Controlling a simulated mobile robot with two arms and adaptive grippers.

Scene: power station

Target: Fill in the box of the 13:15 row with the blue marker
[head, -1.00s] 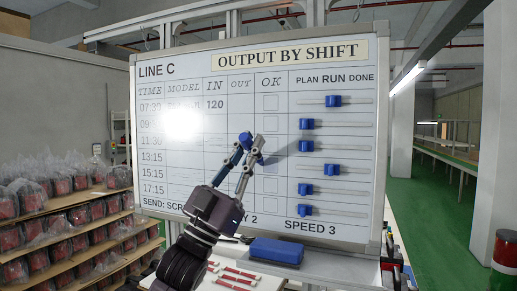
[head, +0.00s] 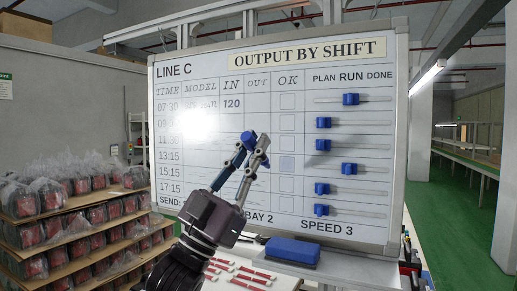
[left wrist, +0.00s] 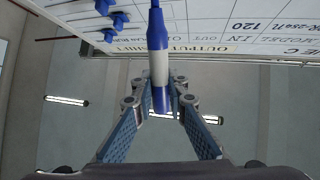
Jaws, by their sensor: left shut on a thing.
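The whiteboard (head: 225,190) carries a table with time rows and an OK column of boxes. My left gripper (head: 250,152) is shut on the blue marker (head: 249,138), to the left of that box and in front of the board. The marker also shows in the left wrist view (left wrist: 158,50), white in the middle with blue ends, between the fingers (left wrist: 160,98). Whether its tip touches the board cannot be told. My right gripper is not in view.
Blue sliders (head: 349,168) sit on tracks at the board's right. A blue eraser (head: 293,250) lies below the board. Red and white strips (head: 245,275) lie on the table. Shelves with bagged goods (head: 75,220) stand at the left.

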